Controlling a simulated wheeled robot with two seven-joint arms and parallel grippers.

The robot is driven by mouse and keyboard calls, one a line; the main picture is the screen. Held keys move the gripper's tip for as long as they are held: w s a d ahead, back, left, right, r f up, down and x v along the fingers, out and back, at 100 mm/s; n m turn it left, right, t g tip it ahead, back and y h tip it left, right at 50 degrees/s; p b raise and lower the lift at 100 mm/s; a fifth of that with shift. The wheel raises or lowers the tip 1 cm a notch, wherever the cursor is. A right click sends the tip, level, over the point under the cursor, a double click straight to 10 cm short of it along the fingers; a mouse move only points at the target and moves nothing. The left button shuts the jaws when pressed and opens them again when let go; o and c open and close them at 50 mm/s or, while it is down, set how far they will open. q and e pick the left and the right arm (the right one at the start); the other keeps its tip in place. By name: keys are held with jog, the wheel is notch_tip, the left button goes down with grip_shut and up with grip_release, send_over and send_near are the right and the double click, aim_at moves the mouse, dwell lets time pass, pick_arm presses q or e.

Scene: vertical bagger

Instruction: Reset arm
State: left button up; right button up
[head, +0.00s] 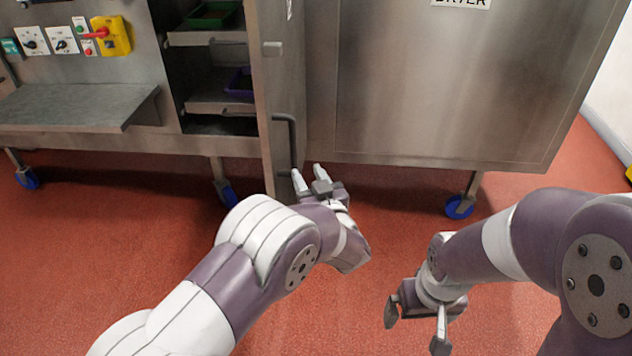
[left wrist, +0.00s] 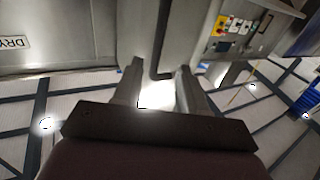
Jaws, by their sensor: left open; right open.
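My left gripper (head: 309,182) is open and sits just in front of the lower end of the dark door handle (head: 284,143) in the head view. In the left wrist view, the two fingers of my left gripper (left wrist: 158,75) are apart, with the handle (left wrist: 166,45) showing between and beyond them. I cannot tell whether they touch it. My right gripper (head: 417,325) is open and empty, low over the red floor at the lower right of the head view.
The steel door (head: 275,85) stands open beside a cabinet with shelves (head: 212,103), a green tray (head: 210,14) and a blue tray (head: 240,83). A dryer panel (head: 440,90) is at the right. A side shelf (head: 75,105) sits below switches at the left. The floor (head: 110,250) is clear.

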jog(key=shift+s+d, duration=0.2)
jog(key=shift+s, duration=0.15)
jog(key=shift+w, duration=0.1)
